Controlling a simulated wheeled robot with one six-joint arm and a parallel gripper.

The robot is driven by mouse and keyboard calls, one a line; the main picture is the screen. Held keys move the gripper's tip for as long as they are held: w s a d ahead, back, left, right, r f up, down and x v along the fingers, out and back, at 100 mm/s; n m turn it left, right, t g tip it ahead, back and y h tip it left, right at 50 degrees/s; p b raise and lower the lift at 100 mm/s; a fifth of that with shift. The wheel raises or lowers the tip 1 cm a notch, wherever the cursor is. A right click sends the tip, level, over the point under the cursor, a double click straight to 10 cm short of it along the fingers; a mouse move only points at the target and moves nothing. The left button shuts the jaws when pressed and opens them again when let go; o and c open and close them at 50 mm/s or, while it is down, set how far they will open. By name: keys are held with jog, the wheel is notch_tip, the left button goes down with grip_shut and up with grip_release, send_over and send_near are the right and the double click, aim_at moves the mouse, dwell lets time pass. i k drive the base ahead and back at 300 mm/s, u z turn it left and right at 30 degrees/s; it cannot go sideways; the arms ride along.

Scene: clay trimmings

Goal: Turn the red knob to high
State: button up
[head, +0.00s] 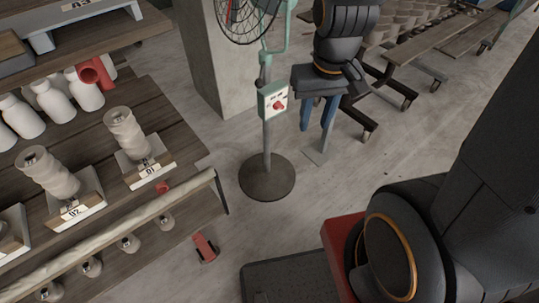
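The red knob (278,105) sits on the front of a pale green control box (268,96). The box is mounted on the pole of a standing fan with a round dark base (267,177). Small marks show around the knob, but they are too small to read, so I cannot tell its setting. My gripper (317,122) points downward just right of the box, with two blue fingers spread apart and nothing visible between them. It appears clear of the knob; its exact depth from it is hard to judge.
A concrete pillar (212,60) stands behind the fan. Wooden shelves (185,130) with white bottles (50,99) and labelled clay pieces (126,133) fill the left. A red-handled object (205,247) lies on the floor. Wheeled racks (425,55) stand at the back right. Floor between is open.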

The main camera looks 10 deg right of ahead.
aim_at(277, 106)
jog(key=u, duration=2.15)
jog(key=k, duration=0.6)
jog(key=z, duration=1.3)
